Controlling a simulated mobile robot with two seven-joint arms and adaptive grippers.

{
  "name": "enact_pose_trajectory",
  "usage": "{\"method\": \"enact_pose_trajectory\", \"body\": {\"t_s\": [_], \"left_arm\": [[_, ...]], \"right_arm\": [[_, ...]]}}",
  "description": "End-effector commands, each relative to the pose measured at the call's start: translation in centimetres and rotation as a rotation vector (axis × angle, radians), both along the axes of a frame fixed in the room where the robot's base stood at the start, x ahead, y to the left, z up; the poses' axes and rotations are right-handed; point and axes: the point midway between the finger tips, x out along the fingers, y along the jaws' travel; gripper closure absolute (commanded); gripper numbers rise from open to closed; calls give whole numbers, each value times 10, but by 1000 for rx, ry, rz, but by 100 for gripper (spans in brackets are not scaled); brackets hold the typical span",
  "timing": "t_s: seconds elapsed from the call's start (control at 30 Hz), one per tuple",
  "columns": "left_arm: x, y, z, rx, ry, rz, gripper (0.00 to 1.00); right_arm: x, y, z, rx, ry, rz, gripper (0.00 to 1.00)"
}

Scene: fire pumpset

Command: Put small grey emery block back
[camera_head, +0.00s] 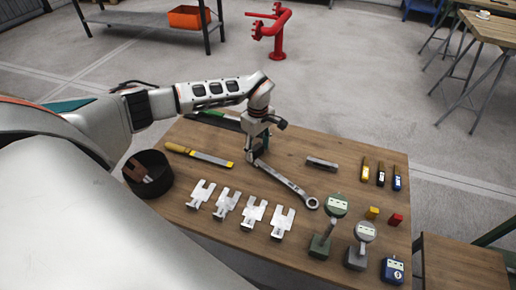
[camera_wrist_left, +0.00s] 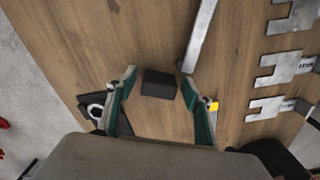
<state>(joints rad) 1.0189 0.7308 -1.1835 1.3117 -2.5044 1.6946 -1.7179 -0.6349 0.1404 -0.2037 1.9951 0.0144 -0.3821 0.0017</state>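A small dark grey block (camera_wrist_left: 158,84), which looks like the emery block, lies on the wooden table in the left wrist view. My left gripper (camera_wrist_left: 158,77) is open above the table, its green-sided fingers on either side of the block with gaps showing. A longer grey bar-shaped block (camera_head: 322,164) lies farther right on the table. My right gripper is not in view.
A long wrench (camera_head: 285,182) lies close beside the gripper; it also shows in the left wrist view (camera_wrist_left: 202,32). Bare wood shows around the grey bar.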

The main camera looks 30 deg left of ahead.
Motion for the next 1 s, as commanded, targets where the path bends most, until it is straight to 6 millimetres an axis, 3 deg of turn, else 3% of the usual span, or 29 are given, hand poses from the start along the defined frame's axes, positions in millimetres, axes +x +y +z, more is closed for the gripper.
{"method": "enact_pose_trajectory", "body": {"t_s": [0.27,0.7,1.0], "left_arm": [[1,0,12,1,-2,0,49],[1,1,97,1,-5,-1,49],[0,1,122,0,0,0,49]], "right_arm": [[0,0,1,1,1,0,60],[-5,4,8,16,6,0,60],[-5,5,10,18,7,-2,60]]}}
